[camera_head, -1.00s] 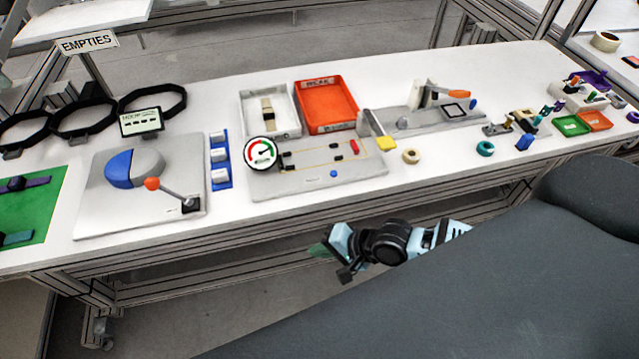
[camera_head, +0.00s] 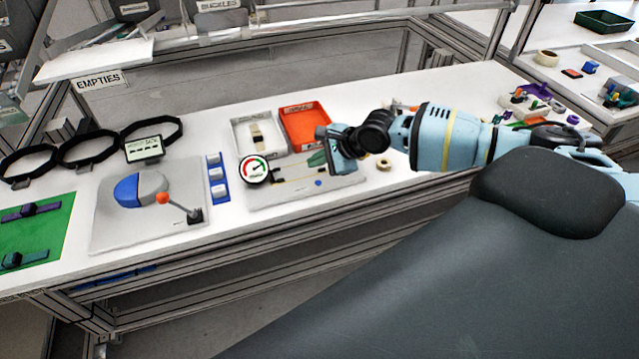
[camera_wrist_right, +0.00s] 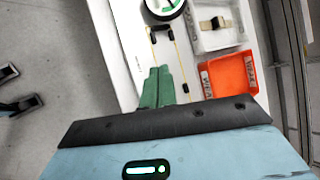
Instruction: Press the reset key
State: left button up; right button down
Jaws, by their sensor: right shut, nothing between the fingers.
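A grey plate (camera_head: 285,202) lies on the white table with a round gauge (camera_head: 253,169) at its back left corner. A small blue button (camera_head: 318,183) sits near its front edge; I cannot read a label that marks it as the reset key. My right gripper (camera_head: 317,158) is over the right part of this plate, its green fingers shut and empty. My right gripper hides the plate's right part in the head view. In the right wrist view the fingers (camera_wrist_right: 158,88) are together above the plate (camera_wrist_right: 132,40), and the blue button does not show. My left gripper is not in view.
Behind the plate are a white tray (camera_head: 238,146) with a strap and an orange tray (camera_head: 318,112). Blue-backed white switches (camera_head: 218,178) and a plate with a lever and blue dome (camera_head: 125,228) stand to the left. A tan ring (camera_head: 383,164) lies to the right.

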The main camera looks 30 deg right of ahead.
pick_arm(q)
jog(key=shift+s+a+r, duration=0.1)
pick_arm(e)
jog(key=r, duration=0.1)
jog(key=d+r+m, duration=0.1)
jog(key=d+r, duration=0.1)
jog(key=shift+w, duration=0.3)
jog(key=b, duration=0.4)
send_over(318, 183)
jog(key=f, duration=0.4)
jog(key=s+d+f, duration=0.1)
jog(key=f, duration=0.1)
jog(key=shift+f, duration=0.35)
jog(key=shift+w+a+f, duration=0.1)
jog(key=shift+f, duration=0.4)
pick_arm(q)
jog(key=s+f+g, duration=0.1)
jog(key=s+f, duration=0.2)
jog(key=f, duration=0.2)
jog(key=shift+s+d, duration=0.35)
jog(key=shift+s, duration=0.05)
pick_arm(e)
jog(key=shift+f, duration=0.5)
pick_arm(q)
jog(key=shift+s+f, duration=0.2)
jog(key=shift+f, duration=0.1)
